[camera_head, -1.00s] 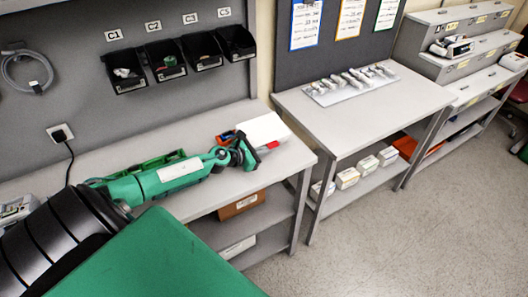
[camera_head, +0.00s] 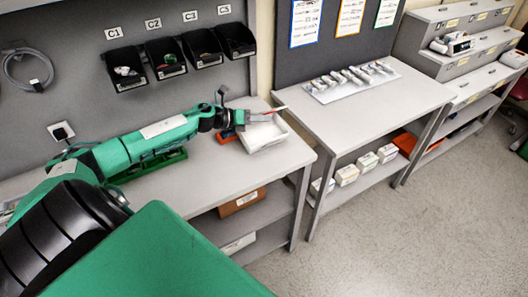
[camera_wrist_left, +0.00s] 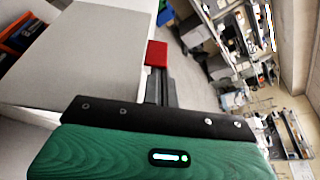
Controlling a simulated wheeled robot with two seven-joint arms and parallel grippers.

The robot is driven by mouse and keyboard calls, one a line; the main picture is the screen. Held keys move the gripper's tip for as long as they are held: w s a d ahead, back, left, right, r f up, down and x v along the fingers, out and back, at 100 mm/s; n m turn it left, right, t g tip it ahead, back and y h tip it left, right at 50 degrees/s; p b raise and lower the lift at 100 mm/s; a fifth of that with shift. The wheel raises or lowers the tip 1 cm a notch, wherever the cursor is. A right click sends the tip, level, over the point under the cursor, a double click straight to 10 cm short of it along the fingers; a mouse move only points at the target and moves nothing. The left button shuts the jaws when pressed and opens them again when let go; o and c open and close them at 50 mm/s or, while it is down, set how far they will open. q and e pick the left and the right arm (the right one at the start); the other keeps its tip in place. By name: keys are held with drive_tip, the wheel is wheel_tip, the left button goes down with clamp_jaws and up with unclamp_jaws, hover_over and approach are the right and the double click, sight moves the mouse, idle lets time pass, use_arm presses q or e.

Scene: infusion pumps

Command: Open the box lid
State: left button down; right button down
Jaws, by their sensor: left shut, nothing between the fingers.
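The white box (camera_head: 266,139) stands on the grey workbench near its right end. Its inside shows from above, and a pale panel that looks like its lid (camera_head: 254,103) stands raised at the back, partly behind my gripper. My left gripper (camera_head: 281,109) is shut and empty above the box, its red fingertips pointing right. In the left wrist view the red tip (camera_wrist_left: 156,54) shows beside a large pale panel (camera_wrist_left: 80,52), probably the lid. Whether they touch is unclear. My right gripper is not in view.
Red and blue bins (camera_head: 227,136) stand at the box's left. A green tray (camera_head: 150,166) lies under my left arm. Black wall bins (camera_head: 167,58) hang behind. A second table (camera_head: 350,115) with a white tray of parts (camera_head: 349,84) stands right, past a gap.

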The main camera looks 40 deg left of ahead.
use_arm(q)
drive_tip(key=w+a+r+n+h+b, duration=0.1)
drive_tip(key=a+n, duration=0.1)
drive_tip(key=w+a+r+n+b, duration=0.1)
drive_tip(key=a+r+n+b, duration=0.1)
drive_tip(key=w+a+r+n+h+b, duration=0.1)
drive_tip(key=a+r+n+b, duration=0.1)
drive_tip(key=a, duration=0.1)
drive_tip(key=shift+a+t+h, duration=0.1)
drive_tip(key=shift+t+h, duration=0.2)
drive_tip(key=shift+t, duration=0.1)
drive_tip(key=shift+w+a+r+n+h+b, duration=0.2)
drive_tip(key=shift+a+n+b, duration=0.25)
drive_tip(key=shift+a, duration=0.05)
drive_tip(key=shift+w+a+r+n+h+b, duration=0.15)
drive_tip(key=shift+w+a+n+h+b, duration=0.05)
drive_tip(key=shift+a+n+b, duration=0.25)
drive_tip(key=shift+a, duration=0.1)
